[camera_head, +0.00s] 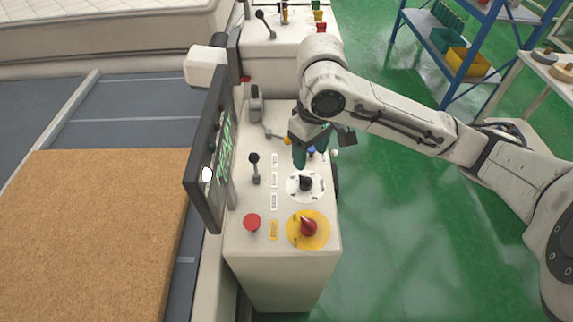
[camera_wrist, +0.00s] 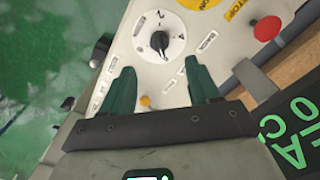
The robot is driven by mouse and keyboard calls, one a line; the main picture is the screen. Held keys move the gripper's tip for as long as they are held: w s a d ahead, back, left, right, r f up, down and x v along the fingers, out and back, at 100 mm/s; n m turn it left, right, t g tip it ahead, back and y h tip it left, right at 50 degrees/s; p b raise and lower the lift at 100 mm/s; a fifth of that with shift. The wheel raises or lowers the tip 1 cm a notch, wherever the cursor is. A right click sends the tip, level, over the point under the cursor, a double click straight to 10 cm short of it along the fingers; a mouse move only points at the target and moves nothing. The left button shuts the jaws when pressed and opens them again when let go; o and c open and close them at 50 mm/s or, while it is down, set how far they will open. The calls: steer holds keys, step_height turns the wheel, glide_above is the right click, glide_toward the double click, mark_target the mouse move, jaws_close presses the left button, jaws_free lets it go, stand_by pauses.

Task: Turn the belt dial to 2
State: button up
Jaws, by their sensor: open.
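The belt dial appears to be the black knob (camera_head: 305,184) on a round white plate with markings, on top of the control console (camera_head: 262,270). In the wrist view the black knob (camera_wrist: 160,41) sits on its white disc, ahead of the fingertips. Which number it points at is too small to tell for sure. My gripper (camera_head: 312,158) is over the console, just behind the dial in the head view. In the wrist view my gripper (camera_wrist: 163,80) has its two green fingers spread apart with nothing between them, and the knob lies beyond their tips, untouched.
A red knob on a yellow disc (camera_head: 309,228), a red button (camera_head: 252,222) and a black lever (camera_head: 255,170) stand near the dial. A tilted screen (camera_head: 208,150) rises at the console's left. Green floor (camera_head: 400,250) lies open to the right.

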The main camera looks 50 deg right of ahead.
mark_target(306, 178)
steer(key=shift+w+d+f, duration=0.15)
steer(key=shift+w+f, duration=0.05)
steer(key=shift+f, duration=0.25)
step_height(306, 178, down, 10)
steer(key=shift+f, duration=0.1)
steer(key=shift+c, duration=0.4)
steer(key=c, duration=1)
steer(key=shift+o, duration=0.2)
